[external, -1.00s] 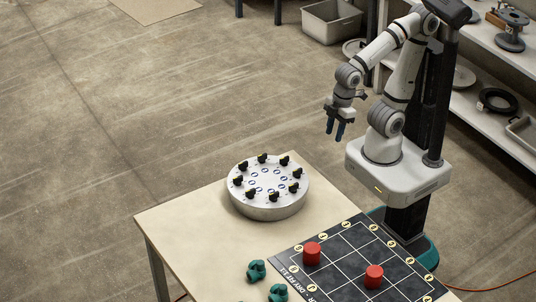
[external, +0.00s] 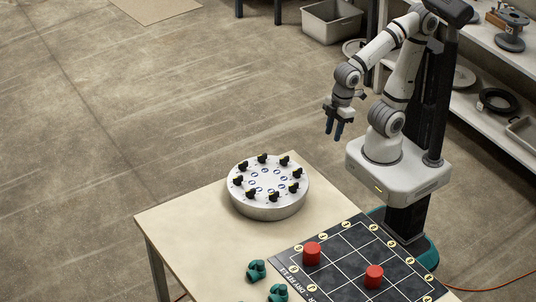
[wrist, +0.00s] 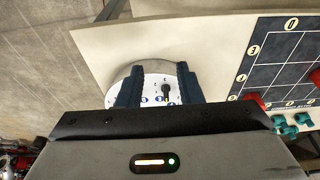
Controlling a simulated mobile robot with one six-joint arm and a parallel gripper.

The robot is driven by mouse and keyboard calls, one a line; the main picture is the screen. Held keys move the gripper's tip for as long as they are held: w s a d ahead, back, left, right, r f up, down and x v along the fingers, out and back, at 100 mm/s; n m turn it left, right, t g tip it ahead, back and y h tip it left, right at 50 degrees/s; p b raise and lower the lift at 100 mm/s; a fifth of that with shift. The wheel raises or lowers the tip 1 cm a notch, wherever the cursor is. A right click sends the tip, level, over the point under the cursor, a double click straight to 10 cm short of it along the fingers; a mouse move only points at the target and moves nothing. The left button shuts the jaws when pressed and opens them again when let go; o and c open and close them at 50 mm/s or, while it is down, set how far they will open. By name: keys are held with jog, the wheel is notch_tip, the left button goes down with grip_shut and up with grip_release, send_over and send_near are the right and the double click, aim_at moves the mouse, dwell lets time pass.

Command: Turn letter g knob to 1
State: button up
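A round silver dial unit (external: 267,206) sits on the table, with several black knobs around its top rim and blue-and-white round marks inside the ring. The letters and numbers are too small to read, so I cannot tell which knob is g. My gripper (external: 334,132) hangs in the air above and to the right of the unit, pointing down and touching nothing. In the wrist view my gripper's two dark fingers (wrist: 159,86) are apart and empty. Part of the unit (wrist: 119,79) and one black knob (wrist: 166,91) show between and beyond them; the rest is hidden.
The pale table (external: 190,225) has a black grid mat (external: 343,262) in front, with two red cylinders (external: 312,253) (external: 374,277) on it. Two teal pieces (external: 256,271) (external: 278,293) lie left of the mat. Shelves (external: 490,120) stand at the right. Table space left of the unit is clear.

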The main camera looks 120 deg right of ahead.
jog(key=w+a+r+p, duration=0.1)
jog(key=w+r+p, duration=0.2)
jog(key=w, duration=0.5)
jog(key=g+p, duration=0.2)
jog(key=p, duration=0.3)
send_over(274, 193)
jog(key=f, duration=0.3)
jog(key=shift+s+d+f, duration=0.15)
jog(key=shift+s+f, duration=0.15)
jog(key=shift+f, duration=0.05)
jog(key=shift+w+f, duration=0.2)
jog(key=shift+f, duration=0.4)
notch_tip(274, 193, down, 7)
jog(key=shift+f+p, duration=0.1)
jog(key=shift+p, duration=0.55)
grip_shut()
